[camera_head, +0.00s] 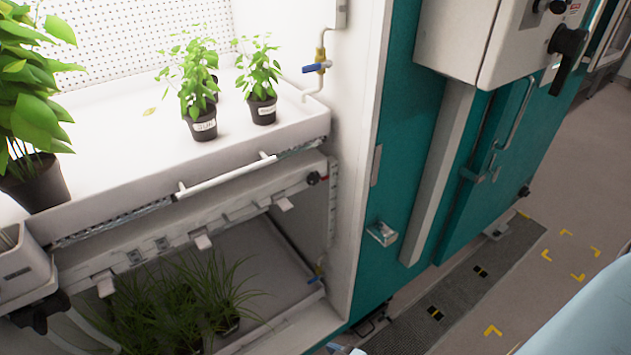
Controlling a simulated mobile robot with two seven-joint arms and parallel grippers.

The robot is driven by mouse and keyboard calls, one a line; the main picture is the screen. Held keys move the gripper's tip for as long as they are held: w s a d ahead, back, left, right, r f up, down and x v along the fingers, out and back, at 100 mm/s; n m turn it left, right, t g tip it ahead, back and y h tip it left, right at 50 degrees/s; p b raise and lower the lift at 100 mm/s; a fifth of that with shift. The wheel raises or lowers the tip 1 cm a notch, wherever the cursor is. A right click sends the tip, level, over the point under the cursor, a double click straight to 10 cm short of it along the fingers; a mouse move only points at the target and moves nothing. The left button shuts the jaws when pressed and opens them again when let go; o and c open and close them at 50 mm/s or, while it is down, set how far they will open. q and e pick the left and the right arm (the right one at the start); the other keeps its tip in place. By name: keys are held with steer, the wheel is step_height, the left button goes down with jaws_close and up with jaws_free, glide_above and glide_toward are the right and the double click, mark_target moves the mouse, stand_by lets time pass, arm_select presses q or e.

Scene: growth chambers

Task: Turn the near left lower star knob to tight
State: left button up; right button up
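A black lobed knob (40,312) shows at the lower left, below a white bin and at the left end of the lower shelf's front. Its lobes look like a star knob, but its marking and how tight it is cannot be made out. Neither of my grippers shows, and nothing is touching either knob.
The upper white tray (120,190) holds potted plants and has a white front handle (225,175). A white bin (22,268) hangs at the left. Grassy plants (200,300) fill the lower shelf.

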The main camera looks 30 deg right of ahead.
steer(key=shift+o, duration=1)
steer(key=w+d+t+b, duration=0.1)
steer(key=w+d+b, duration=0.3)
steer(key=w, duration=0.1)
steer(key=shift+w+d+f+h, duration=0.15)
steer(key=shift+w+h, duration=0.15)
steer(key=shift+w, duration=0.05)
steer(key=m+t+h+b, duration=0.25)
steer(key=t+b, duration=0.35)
steer(key=b, duration=0.7)
glide_toward(315, 179)
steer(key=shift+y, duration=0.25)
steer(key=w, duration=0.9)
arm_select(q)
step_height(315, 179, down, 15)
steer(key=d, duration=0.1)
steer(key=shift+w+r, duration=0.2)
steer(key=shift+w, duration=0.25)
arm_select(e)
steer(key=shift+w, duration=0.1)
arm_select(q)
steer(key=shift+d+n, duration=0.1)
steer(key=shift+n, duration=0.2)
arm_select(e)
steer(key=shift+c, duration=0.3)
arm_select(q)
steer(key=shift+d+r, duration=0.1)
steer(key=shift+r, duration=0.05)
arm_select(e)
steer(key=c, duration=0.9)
